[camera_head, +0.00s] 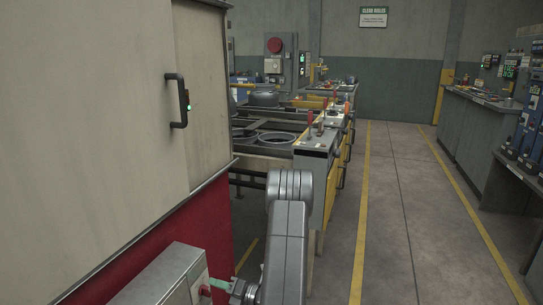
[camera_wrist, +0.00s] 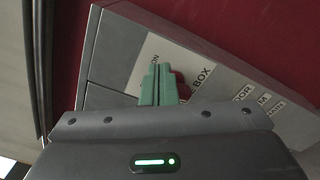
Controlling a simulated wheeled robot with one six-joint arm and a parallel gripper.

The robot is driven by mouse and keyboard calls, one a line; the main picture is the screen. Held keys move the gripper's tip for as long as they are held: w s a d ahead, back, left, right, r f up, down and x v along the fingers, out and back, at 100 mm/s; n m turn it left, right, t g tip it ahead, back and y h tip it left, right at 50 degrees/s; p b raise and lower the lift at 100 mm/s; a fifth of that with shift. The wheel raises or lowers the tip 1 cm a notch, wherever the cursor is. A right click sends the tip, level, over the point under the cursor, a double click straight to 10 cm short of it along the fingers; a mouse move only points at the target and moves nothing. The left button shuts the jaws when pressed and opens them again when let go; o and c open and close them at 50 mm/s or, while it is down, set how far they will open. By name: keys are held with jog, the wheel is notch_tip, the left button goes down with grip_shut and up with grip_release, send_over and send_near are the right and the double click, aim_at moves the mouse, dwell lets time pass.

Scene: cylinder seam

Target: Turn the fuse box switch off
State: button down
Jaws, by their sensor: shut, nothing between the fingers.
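The fuse box (camera_head: 160,277) is a grey metal box on the red panel at the bottom left of the head view. In the wrist view its grey face (camera_wrist: 110,68) is tilted and carries printed labels, one reading "BOX". A red switch (camera_wrist: 183,87) shows there, partly hidden behind my fingers; it also shows as a small red part in the head view (camera_head: 205,291). My gripper (camera_wrist: 160,76) has green fingers, closed together and empty, just left of the switch in the wrist view. I cannot tell whether they touch it, nor the switch's position.
A beige cabinet (camera_head: 95,110) with a black handle (camera_head: 178,101) rises above the fuse box. A workbench (camera_head: 316,160) with red-handled levers stands beyond my arm. Grey counters (camera_head: 468,135) line the right side. The floor aisle (camera_head: 410,200) between yellow lines is clear.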

jog(key=v, duration=0.6)
dwell(0.3)
